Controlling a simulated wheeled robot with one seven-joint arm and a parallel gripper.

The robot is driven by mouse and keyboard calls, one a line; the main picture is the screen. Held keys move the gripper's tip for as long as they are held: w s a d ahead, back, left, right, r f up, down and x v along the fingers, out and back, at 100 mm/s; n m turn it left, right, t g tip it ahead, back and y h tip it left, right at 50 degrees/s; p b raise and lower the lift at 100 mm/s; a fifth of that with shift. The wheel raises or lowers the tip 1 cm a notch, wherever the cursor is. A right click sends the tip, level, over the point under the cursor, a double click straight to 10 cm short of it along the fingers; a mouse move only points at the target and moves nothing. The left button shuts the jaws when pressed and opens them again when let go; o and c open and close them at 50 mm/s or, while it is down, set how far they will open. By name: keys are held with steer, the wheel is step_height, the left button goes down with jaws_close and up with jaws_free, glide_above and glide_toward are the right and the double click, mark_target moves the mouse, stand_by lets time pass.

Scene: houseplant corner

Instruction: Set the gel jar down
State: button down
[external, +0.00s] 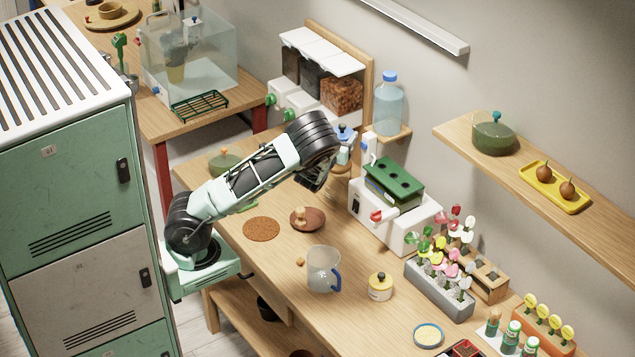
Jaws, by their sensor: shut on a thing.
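The gel jar, a small clear jar with a blue knobbed lid (344,154), shows just to the right of my arm's black end, upright and apparently above the table (290,262). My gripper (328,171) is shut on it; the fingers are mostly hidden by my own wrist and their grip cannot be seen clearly. The jar's lower part is also partly hidden.
A white machine with a green block (394,182) stands behind at right.

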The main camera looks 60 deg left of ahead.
steer(key=s+a+f+p, duration=0.2)
steer(key=s+a, duration=0.3)
steer(key=a, duration=0.3)
steer(key=s+a+f+p, duration=0.25)
steer(key=s+a, duration=0.25)
steer(key=a, duration=0.3)
step_height(320, 180, down, 21)
steer(key=shift+s+d+r+p, duration=0.1)
steer(key=shift+s+p, duration=0.05)
steer(key=shift+p, duration=0.45)
steer(key=shift+c, duration=1.9)
jaws_free()
steer(key=shift+f, duration=0.2)
